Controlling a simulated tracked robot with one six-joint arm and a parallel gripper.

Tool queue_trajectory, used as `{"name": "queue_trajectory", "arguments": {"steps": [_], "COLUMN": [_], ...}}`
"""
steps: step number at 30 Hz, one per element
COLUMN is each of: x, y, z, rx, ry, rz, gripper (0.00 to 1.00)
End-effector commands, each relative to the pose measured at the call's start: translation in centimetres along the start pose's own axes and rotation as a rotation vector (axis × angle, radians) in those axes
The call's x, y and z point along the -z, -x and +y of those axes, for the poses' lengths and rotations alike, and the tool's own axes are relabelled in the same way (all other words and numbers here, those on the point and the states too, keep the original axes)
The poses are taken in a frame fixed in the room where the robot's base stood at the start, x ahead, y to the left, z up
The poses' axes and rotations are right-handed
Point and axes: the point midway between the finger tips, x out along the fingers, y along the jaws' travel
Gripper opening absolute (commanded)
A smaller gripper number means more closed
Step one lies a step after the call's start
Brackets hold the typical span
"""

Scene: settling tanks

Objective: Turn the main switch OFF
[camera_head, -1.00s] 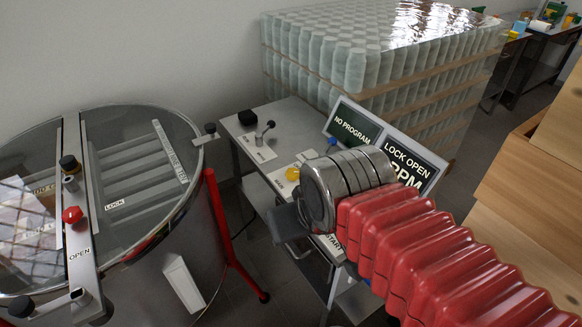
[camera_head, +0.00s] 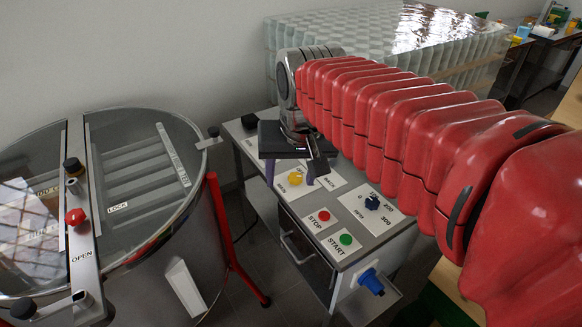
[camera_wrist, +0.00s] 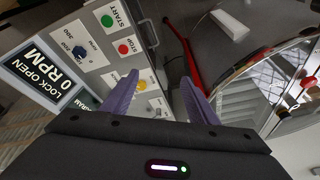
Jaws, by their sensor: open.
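The control panel (camera_head: 335,246) is a grey box top with labelled controls. A red STOP button (camera_head: 324,215), a green START button (camera_head: 346,239), a yellow button (camera_head: 295,178) and a dark blue speed knob (camera_head: 371,202) show on it. No label reading main switch is legible. A black lever on the panel's far end, seen earlier, is now hidden behind my gripper (camera_head: 291,172). My gripper is open and empty over that far end, its purple fingers pointing down. In the wrist view, the fingers (camera_wrist: 157,98) are apart, with the yellow button (camera_wrist: 139,85) just beyond them.
A large glass-lidded drum (camera_head: 130,238) with a red leg (camera_head: 229,240) stands left of the panel. A blue fitting (camera_head: 371,281) sticks out of the panel's near side. The display (camera_wrist: 45,78) reads LOCK OPEN, 0 RPM. Wrapped stacked jars (camera_head: 385,45) stand behind.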

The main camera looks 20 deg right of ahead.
Motion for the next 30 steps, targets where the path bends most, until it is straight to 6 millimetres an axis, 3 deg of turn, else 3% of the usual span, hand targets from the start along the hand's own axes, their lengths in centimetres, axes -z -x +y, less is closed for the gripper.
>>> {"name": "queue_trajectory", "arguments": {"steps": [17, 30], "x": [9.4, 15.5], "y": [-3.5, -8.4], "z": [0.7, 2.1], "rx": [-0.052, -0.101], "ry": [-0.223, -0.394], "rz": [-0.121, -0.208], "gripper": [0.54, 0.54]}}
